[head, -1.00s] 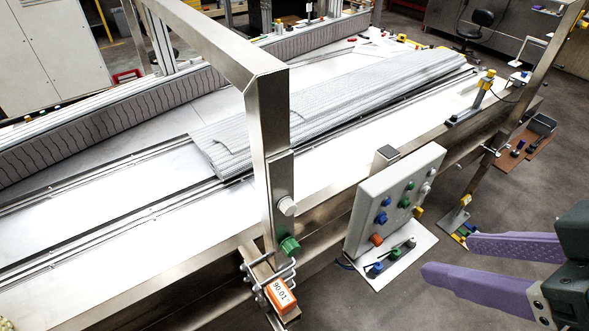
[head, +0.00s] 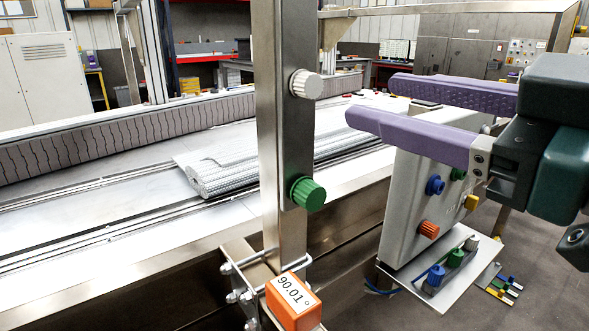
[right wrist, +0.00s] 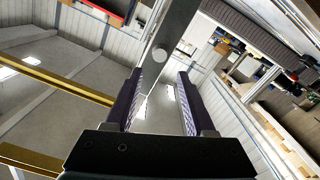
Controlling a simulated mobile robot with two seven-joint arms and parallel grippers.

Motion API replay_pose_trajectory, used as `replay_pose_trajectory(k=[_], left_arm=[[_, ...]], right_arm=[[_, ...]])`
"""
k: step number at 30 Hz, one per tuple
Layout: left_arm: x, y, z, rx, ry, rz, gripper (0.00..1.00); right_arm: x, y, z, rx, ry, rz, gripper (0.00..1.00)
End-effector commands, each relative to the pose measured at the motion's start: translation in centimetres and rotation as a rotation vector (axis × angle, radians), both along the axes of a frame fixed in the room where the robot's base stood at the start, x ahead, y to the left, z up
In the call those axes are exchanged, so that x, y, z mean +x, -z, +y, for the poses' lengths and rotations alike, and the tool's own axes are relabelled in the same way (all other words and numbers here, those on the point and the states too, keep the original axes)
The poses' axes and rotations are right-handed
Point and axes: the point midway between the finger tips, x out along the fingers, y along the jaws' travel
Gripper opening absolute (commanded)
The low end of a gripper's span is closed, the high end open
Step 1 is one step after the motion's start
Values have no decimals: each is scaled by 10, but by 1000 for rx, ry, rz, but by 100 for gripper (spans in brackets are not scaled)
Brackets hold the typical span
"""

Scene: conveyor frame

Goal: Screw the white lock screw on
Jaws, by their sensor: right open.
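The white lock screw (head: 306,84) is a ribbed knob on the right face of the upright steel post (head: 284,150). In the right wrist view a pale round spot on the post (right wrist: 159,56) looks like this screw, seen between the fingers. My right gripper (head: 368,98) has two purple fingers, open and empty. It is to the right of the white screw, apart from it, with its fingers pointing left towards the post. It also shows in the right wrist view (right wrist: 160,85). My left gripper is not in view.
A green knob (head: 308,193) sits lower on the post. An orange angle display (head: 293,300) reads 90.01° at its foot. A grey control box (head: 408,215) with coloured knobs stands below my right gripper. A grey roll (head: 215,178) lies on the conveyor behind the post.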

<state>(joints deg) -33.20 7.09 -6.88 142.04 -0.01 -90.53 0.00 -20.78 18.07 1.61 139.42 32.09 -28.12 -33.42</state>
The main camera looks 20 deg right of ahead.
Motion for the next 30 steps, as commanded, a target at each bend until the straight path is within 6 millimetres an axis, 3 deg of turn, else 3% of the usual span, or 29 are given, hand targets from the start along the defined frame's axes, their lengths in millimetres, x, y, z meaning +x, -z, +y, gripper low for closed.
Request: replay_pose_trajectory(k=[1, 8, 23, 30], left_arm=[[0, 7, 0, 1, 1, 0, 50], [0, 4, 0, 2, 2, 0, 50], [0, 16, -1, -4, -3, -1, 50], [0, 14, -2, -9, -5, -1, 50]], right_arm=[[1, 5, 0, 1, 0, -10, 55], [14, 0, 3, 4, 2, -20, 55], [83, 2, 30, 5, 1, -18, 55], [84, 2, 30, 1, 1, -15, 31]])
